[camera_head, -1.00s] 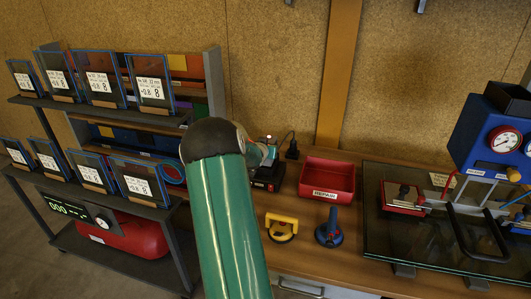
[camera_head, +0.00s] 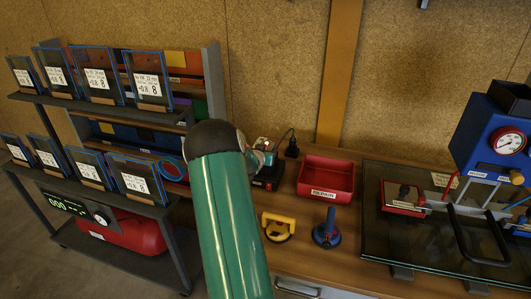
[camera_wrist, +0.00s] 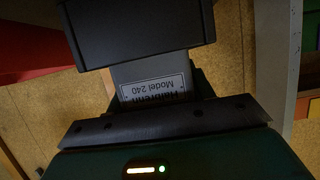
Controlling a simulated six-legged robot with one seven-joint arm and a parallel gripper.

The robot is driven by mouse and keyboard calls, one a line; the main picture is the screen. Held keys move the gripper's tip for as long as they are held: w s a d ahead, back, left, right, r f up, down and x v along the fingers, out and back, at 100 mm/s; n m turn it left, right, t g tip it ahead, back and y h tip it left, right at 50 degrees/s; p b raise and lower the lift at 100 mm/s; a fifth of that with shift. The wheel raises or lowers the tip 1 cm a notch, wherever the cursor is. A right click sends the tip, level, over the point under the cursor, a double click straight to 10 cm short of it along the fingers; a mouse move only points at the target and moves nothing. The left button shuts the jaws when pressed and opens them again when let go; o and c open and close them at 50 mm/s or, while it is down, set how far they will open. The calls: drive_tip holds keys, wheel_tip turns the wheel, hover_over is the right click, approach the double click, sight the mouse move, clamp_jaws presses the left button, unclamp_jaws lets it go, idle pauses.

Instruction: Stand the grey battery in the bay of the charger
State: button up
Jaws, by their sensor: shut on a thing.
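The grey battery (camera_wrist: 152,82) shows in the wrist view as a grey body with a white label reading "Model 240". My gripper (camera_wrist: 150,108) is shut on it, and its green body with small lights fills the bottom of that view. A dark block across the top of the view covers part of the battery. In the head view my gripper (camera_head: 264,157) is mostly hidden behind my green arm. A black and red unit, apparently the charger (camera_head: 268,180), stands on the bench just below it. The bay, and whether the battery touches it, cannot be made out.
A red bin (camera_head: 326,181) stands right of the charger. A yellow-handled tool (camera_head: 278,227) and a blue suction cup (camera_head: 327,231) lie in front. A glass plate with a blue gauge unit (camera_head: 495,135) is at the right. Shelves with glass panels (camera_head: 147,78) stand left.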

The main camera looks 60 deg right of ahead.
drive_tip(key=o, duration=1.4)
drive_tip(key=shift+f, duration=0.1)
drive_tip(key=v, duration=1.2)
drive_tip(key=shift+w, duration=0.1)
